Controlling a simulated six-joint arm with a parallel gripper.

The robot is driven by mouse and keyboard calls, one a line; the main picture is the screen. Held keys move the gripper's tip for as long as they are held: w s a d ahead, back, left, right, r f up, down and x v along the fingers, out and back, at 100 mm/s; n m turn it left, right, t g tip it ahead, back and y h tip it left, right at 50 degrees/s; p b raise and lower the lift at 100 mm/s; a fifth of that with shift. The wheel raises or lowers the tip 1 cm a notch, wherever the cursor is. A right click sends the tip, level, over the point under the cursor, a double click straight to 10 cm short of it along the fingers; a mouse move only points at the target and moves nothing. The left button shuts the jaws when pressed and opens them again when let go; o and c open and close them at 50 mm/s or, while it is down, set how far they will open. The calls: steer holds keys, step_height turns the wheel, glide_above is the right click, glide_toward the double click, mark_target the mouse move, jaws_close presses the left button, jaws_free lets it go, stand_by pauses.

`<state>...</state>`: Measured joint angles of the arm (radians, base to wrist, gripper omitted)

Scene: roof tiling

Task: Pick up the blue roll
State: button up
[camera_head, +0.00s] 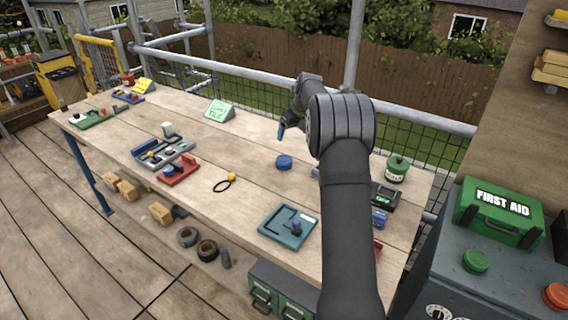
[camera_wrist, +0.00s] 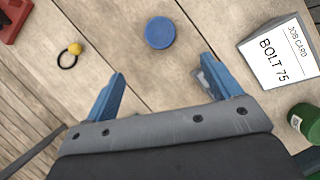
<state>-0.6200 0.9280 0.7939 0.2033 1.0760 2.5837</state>
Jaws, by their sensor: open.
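The blue roll (camera_head: 284,161) is a short, round blue cylinder. It sits on the wooden bench, near its middle. In the wrist view it shows from above as a blue disc (camera_wrist: 160,32), ahead of and between the lines of the fingers. My gripper (camera_wrist: 163,70) is open and empty, with its two blue fingers spread wide. The rest of the gripper is mostly hidden by my arm.
A black ring with a yellow ball (camera_wrist: 70,55) lies to the roll's left. A job card stand (camera_wrist: 280,55) reading BOLT 75 and a green canister (camera_head: 397,168) are to the right. A teal tray (camera_head: 288,227) lies nearer the front edge. Bare wood surrounds the roll.

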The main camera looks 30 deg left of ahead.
mark_target(284, 158)
steer(key=x, duration=1.7)
steer(key=shift+s+f, duration=0.1)
steer(key=shift+f, duration=0.15)
steer(key=c, duration=1.1)
